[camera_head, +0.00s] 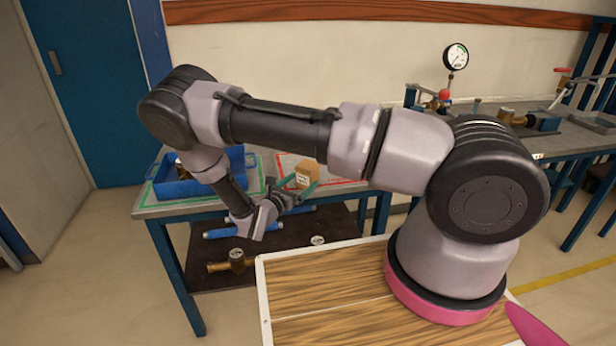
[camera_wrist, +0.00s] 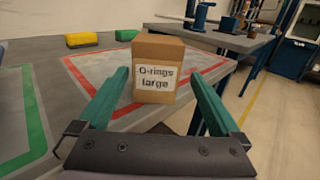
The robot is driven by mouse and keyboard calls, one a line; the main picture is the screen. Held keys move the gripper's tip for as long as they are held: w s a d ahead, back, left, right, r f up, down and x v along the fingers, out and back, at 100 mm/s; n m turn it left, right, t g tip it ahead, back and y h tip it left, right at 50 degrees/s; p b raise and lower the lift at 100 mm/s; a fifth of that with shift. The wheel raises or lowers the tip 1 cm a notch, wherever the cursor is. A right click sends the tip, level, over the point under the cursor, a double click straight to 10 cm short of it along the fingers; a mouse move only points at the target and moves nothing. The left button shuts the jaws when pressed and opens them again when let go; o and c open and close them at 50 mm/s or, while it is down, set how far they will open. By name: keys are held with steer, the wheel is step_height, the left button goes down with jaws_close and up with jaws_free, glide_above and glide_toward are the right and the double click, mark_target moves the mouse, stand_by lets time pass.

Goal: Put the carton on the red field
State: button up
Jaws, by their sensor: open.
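The carton (camera_head: 307,173) is a small brown box. In the wrist view its label reads "O-rings large" on the carton (camera_wrist: 158,52), and it stands upright. It is at the near part of the red field (camera_wrist: 85,82), a red-outlined area on the table; its base hides part of the outline there. The red field also shows in the head view (camera_head: 281,165). My gripper (camera_wrist: 158,80) is open, with its green fingers either side of the carton's lower front and gaps visible. In the head view my gripper (camera_head: 298,186) is beside the carton.
A blue crate (camera_head: 170,189) stands on the green-outlined field (camera_wrist: 38,125) to the left. A brass fitting (camera_head: 237,262) is on the lower shelf.

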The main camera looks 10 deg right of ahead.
steer(key=x, duration=0.5)
steer(key=shift+w+a+r, duration=0.1)
steer(key=shift+w+r, duration=0.15)
steer(key=shift+r, duration=0.05)
steer(key=c, duration=1.6)
